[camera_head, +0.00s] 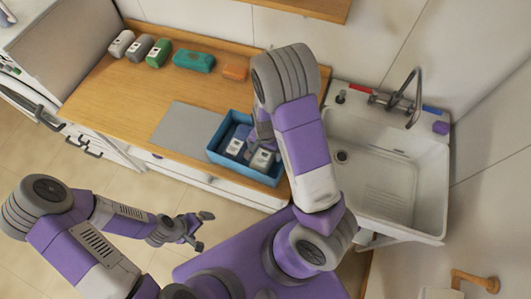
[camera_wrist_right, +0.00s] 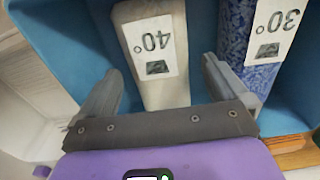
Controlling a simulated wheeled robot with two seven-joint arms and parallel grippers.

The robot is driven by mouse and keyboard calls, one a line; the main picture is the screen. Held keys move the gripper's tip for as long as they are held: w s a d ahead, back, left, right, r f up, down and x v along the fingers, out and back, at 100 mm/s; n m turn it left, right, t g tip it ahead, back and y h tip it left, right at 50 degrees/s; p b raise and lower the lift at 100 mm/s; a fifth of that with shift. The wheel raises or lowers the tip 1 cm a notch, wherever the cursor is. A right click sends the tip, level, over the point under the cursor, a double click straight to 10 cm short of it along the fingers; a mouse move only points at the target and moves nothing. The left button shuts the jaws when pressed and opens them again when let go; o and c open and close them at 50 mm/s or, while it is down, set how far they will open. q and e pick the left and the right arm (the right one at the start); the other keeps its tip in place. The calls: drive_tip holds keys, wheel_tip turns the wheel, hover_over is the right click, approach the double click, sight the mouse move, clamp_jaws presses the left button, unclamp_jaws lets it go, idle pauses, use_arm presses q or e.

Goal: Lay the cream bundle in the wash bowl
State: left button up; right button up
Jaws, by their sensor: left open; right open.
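The cream bundle (camera_wrist_right: 152,92), a pale roll with a white "40°" label, lies in the blue tray. It also shows in the head view (camera_head: 264,161). My right gripper (camera_wrist_right: 162,72) is open, with one finger on each side of the cream bundle; I cannot tell whether they touch it. In the head view my right arm partly hides this gripper and the tray. The wash bowl, seemingly the white sink basin (camera_head: 385,185), is at the right and looks empty. My left gripper (camera_head: 203,230) is open and empty, in front of the counter.
A blue patterned bundle (camera_wrist_right: 243,35) with a "30°" label lies beside the cream one in the blue tray (camera_head: 222,158). A grey mat (camera_head: 180,125) is left of it. Several rolls, including green (camera_head: 158,52) and teal (camera_head: 194,61), line the counter's back. A tap (camera_head: 402,98) overhangs the basin.

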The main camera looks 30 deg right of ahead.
sight(266, 152)
wheel_tip(266, 152, up, 8)
drive_tip(key=shift+r+p, duration=0.25)
drive_tip(key=shift+p, duration=0.45)
